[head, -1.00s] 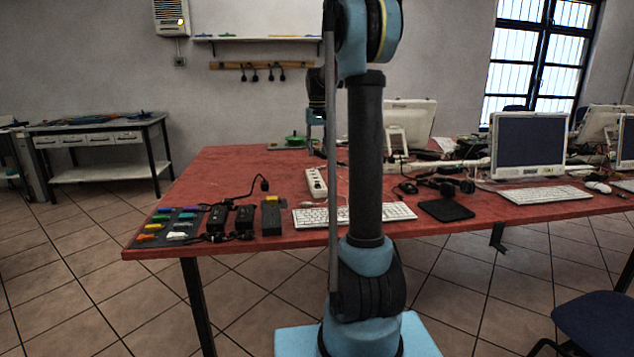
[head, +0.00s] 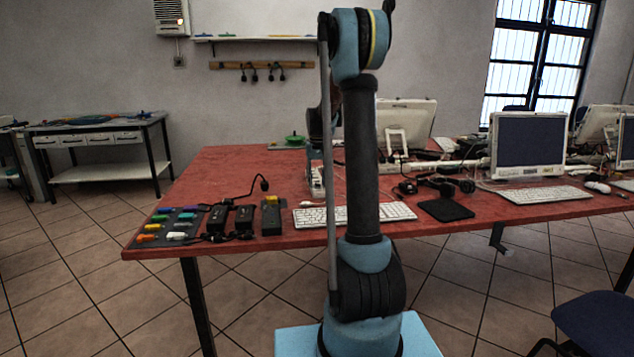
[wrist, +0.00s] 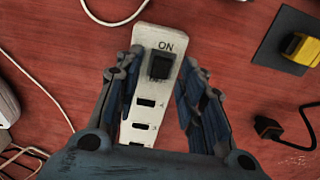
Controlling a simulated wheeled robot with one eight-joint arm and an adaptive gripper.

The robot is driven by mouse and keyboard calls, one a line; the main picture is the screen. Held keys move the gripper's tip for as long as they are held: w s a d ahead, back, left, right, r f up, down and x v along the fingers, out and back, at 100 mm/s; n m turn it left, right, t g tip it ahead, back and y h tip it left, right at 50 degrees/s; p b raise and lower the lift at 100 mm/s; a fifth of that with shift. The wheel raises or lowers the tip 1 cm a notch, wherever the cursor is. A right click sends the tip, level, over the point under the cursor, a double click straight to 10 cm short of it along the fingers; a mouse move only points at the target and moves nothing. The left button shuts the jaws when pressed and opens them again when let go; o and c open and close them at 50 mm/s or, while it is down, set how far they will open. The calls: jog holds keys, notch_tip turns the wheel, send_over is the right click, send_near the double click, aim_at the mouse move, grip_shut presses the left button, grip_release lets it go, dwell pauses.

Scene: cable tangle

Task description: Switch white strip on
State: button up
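The white strip (wrist: 151,106) lies on the red table. In the wrist view its "ON" label and black rocker switch (wrist: 161,66) show at the far end, with dark slots nearer me. I cannot tell whether the fingers touch the strip. In the head view the strip (head: 317,183) is partly hidden behind my arm and gripper.
A black block with a yellow plug (wrist: 301,48) and a black cable plug (wrist: 268,127) lie right of the strip. White cables (wrist: 40,85) run at the left. In the head view a white keyboard (head: 380,212) lies in front of the strip. Bare table shows at the back left.

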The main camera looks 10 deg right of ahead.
grip_shut()
jog(key=shift+s, duration=0.1)
jog(key=shift+s+t, duration=0.1)
jog(key=shift+t, duration=0.5)
